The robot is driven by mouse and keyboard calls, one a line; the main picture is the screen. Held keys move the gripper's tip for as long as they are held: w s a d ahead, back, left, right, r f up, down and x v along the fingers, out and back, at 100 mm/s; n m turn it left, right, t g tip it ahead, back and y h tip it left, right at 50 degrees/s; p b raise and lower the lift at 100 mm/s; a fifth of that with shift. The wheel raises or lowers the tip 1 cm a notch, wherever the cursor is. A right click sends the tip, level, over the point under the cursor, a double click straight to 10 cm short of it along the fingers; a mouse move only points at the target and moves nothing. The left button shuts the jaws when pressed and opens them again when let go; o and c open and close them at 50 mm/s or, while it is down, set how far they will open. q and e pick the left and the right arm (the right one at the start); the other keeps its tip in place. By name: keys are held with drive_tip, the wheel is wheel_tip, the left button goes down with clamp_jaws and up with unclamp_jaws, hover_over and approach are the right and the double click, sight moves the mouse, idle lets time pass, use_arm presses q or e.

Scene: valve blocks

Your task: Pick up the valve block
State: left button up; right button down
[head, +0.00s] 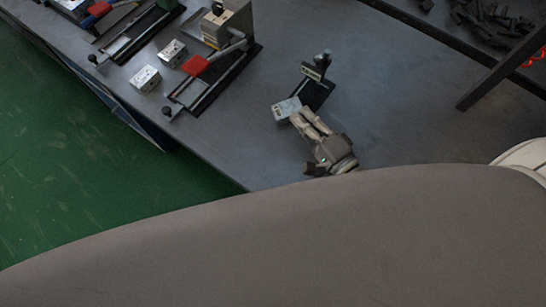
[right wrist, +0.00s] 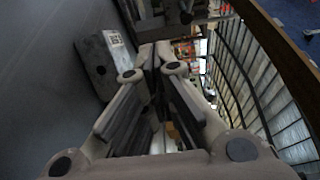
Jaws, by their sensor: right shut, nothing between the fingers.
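In the head view a silver-grey valve block (head: 286,107) lies on the dark table beside a small black stand. My right gripper (head: 301,116) comes from below right, its fingertips close to that block. In the right wrist view its fingers (right wrist: 152,58) are together with nothing between them. A grey block (right wrist: 101,62) with a dark hole and a pale printed label is left of the fingertips. I cannot tell whether the fingers touch it. Two more blocks, one farther (head: 172,52) and one nearer (head: 146,78), lie at the left. My left gripper is not in view.
The black stand (head: 317,91) with a labelled plate rises just behind the block. A dark frame bar (head: 500,68) and black parts (head: 490,18) are at upper right. The table (head: 235,135) is bare left of the gripper.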

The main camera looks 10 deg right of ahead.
drive_tip(key=s+a+b, duration=0.1)
drive_tip(key=s+a, duration=0.3)
drive_tip(key=s+a+b, duration=0.1)
drive_tip(key=s+a, duration=0.3)
drive_tip(key=a, duration=0.1)
drive_tip(key=shift+a, duration=0.15)
drive_tip(key=shift+s+a, duration=0.25)
drive_tip(key=shift+a, duration=0.05)
